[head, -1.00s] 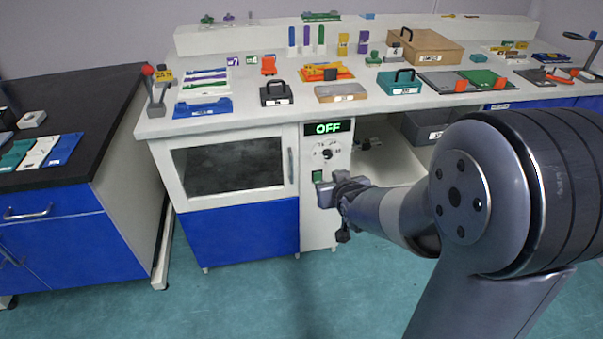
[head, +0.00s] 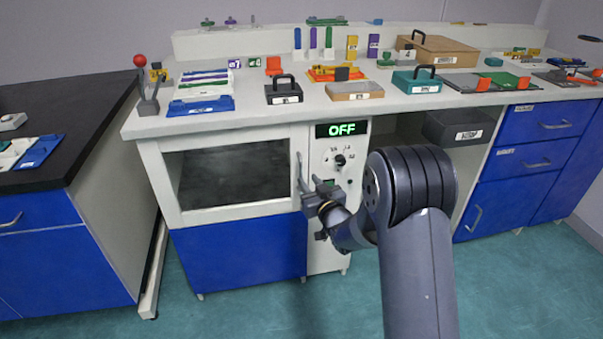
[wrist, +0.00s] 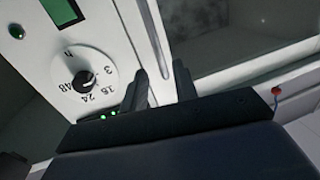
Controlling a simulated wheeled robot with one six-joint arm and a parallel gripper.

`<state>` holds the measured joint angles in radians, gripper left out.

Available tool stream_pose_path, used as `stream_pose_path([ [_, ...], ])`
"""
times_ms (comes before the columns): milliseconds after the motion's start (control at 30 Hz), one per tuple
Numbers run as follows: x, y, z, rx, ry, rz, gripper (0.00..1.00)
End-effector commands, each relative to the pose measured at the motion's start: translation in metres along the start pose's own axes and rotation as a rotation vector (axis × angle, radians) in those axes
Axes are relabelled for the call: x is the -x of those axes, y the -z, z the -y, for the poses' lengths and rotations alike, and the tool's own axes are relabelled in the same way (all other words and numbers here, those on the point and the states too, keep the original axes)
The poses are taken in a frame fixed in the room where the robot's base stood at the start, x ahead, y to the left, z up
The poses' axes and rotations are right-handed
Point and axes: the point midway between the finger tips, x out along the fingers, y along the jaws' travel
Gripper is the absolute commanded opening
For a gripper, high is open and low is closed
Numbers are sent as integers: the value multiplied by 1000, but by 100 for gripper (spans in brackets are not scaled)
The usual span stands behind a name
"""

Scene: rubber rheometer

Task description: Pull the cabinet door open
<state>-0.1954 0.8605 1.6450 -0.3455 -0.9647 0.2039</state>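The cabinet door (head: 240,212) is a white-framed door with a dark window, at the left of the control panel, and it looks closed. Its upright handle (head: 300,170) is on the door's right edge. My gripper (head: 314,187) is at the handle's lower part, in front of the door edge and panel. In the wrist view, the pale handle bar (wrist: 153,30) runs down toward the gap between the two dark fingers of my gripper (wrist: 160,70). The fingers are apart, one on each side of the bar's line. Contact with the handle cannot be made out.
The control panel has a dial (head: 340,160) and a green "OFF" display (head: 342,129). The bench top (head: 250,120) above carries boxes and tools. A black-topped bench (head: 70,110) stands at the left. The floor (head: 250,310) in front of the door is clear.

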Motion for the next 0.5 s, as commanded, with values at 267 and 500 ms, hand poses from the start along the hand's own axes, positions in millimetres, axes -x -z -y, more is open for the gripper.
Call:
stream_pose_path([
  [267, -45, -2, 0, -1, -1, 0, 28],
  [500, -64, -1, 0, 0, -1, 1, 28],
])
